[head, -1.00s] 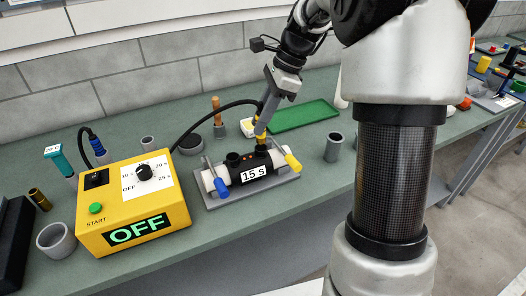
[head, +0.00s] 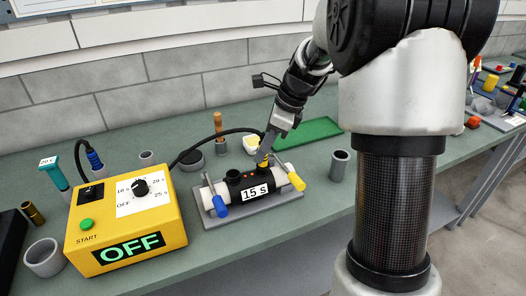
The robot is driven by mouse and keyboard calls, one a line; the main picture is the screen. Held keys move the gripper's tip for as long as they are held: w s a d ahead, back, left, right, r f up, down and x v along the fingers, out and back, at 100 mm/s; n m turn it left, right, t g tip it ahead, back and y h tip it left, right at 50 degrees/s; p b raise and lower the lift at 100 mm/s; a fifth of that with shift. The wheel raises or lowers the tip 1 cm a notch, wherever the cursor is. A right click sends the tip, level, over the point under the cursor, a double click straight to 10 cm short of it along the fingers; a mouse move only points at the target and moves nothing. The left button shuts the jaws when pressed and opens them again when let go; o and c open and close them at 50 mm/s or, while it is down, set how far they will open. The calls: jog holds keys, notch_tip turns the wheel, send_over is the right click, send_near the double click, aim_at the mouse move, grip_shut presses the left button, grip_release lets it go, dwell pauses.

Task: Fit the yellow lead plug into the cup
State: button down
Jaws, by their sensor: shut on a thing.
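A black coupling labelled 15 S (head: 255,192) joins a pale pipe held on a grey fixture (head: 240,212). Two black cups stand up from the coupling, the left cup (head: 233,176) open and empty. My gripper (head: 265,154) is shut on the yellow lead plug (head: 264,163) at the right cup (head: 265,172). The plug's lower end meets or overlaps this cup's mouth; I cannot tell how deep it is. The black lead runs from the yellow control box (head: 125,222), whose display reads OFF.
Blue (head: 219,206) and yellow (head: 295,181) clamp handles flank the coupling. A blue plug (head: 95,160) stands behind the box. A grey tube (head: 339,166) stands to the right, and a green tray (head: 308,132) lies behind. My arm fills the right side.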

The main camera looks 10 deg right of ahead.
jog(key=shift+f, duration=0.25)
jog(key=c, duration=1.6)
grip_release()
